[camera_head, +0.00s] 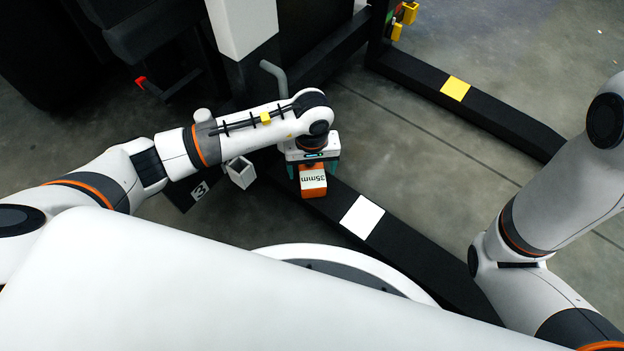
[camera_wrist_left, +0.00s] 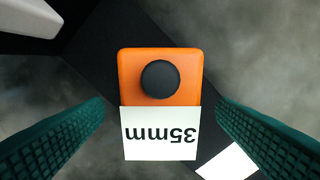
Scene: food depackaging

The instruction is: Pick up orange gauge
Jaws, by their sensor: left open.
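The orange gauge (camera_head: 313,191) is a block with a white "35mm" label, at the black beam below my left gripper in the head view. In the left wrist view the gauge (camera_wrist_left: 128,72) shows a round black knob on top, and its label reads upside down. My left gripper (camera_head: 313,170) is open. Its teal ribbed fingers (camera_wrist_left: 160,135) stand on either side of the gauge, with gaps to it on both sides. My right arm shows at the right of the head view, but its gripper is out of view.
A black beam (camera_head: 425,262) with a white square (camera_head: 362,216) runs toward the lower right. A small grey open box (camera_head: 241,172) and a plate marked 3 (camera_head: 199,191) are left of the gauge. Another beam with a yellow square (camera_head: 455,88) lies farther back. Bare floor lies between the beams.

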